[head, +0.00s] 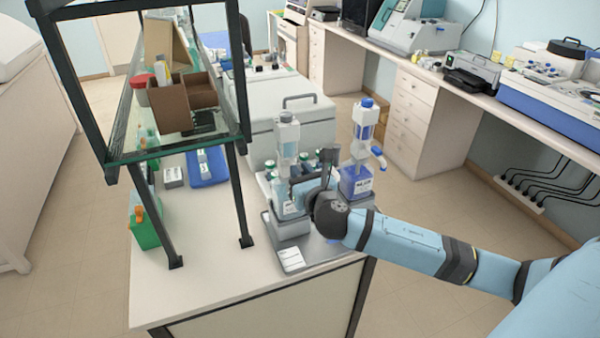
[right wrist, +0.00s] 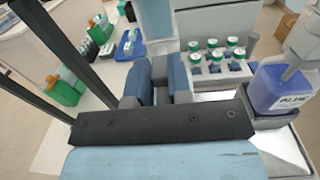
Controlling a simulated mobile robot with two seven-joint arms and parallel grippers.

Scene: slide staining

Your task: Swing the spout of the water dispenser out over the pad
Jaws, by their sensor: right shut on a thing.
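The water dispenser (head: 288,135) stands upright on the bench, with a grey cap and a clear, pale upper column. Its lower part is partly behind my right gripper (head: 312,188). In the right wrist view its pale column (right wrist: 155,18) rises just beyond the fingers. My right gripper (right wrist: 160,82) is shut on a small grey part at the dispenser's front, which I take for the spout; the fingers hide most of it. My left gripper is not in view.
A second dispenser (head: 355,182) with blue liquid and a blue spout stands close on the right. Several green-capped bottles (right wrist: 215,58) sit in a rack between. A black-framed shelf (head: 240,100) stands left. The bench front-left is clear.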

